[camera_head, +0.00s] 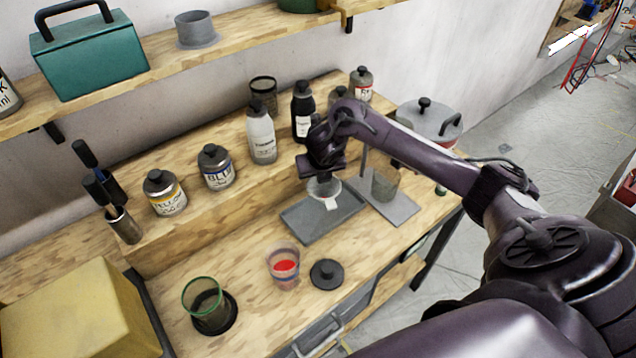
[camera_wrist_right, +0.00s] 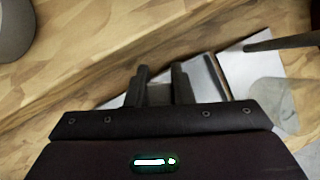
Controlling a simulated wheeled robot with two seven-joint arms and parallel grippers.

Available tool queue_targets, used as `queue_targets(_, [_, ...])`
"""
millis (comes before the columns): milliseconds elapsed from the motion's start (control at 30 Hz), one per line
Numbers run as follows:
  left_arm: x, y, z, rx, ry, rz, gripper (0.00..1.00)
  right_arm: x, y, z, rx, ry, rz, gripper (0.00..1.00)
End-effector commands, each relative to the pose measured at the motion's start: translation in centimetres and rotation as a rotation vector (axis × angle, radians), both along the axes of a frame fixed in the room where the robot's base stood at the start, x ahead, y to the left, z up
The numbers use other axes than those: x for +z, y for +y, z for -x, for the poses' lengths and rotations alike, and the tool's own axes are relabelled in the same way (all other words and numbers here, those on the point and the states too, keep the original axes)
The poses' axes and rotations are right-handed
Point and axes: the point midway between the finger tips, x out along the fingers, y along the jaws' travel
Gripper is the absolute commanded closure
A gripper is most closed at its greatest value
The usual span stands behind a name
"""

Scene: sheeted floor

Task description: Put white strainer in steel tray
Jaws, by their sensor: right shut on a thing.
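The white strainer (camera_head: 325,188) hangs from my right gripper (camera_head: 322,172) in the head view, over the steel tray (camera_head: 305,226). The gripper is shut on it from above and hides part of it. A small pale tab shows below its rim. I cannot tell whether the strainer touches the tray. The tray is a flat grey rectangle on the wooden bench. In the right wrist view the gripper's fingers (camera_wrist_right: 160,82) are close together, and the strainer cannot be made out there. My left gripper is not in view.
A stand with a grey base (camera_head: 400,208) and a mesh cup (camera_head: 385,184) is right of the tray. A cup with red contents (camera_head: 285,268), a black lid (camera_head: 327,274) and a green-rimmed strainer (camera_head: 203,298) are in front. Several bottles line the raised ledge behind.

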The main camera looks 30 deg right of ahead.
Motion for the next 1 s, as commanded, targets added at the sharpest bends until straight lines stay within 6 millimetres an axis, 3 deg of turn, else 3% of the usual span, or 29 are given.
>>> queue_targets(200, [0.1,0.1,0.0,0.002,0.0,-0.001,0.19,-3.3,0.0,0.1,-0.001,0.004,0.0,1.0])
queue_targets(600, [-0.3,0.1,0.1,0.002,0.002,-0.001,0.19,-4.0,0.0,0.0,0.0,0.001,0.001,1.0])
queue_targets(633, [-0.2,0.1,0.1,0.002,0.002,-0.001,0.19,-3.8,0.0,0.0,0.0,0.001,0.001,0.75])
queue_targets(767, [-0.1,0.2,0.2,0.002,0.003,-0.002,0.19,-3.8,0.0,0.0,0.0,0.001,0.001,0.58])
queue_targets(1000, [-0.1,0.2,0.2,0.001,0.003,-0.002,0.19,-3.8,0.0,0.0,0.0,0.001,0.001,0.57])
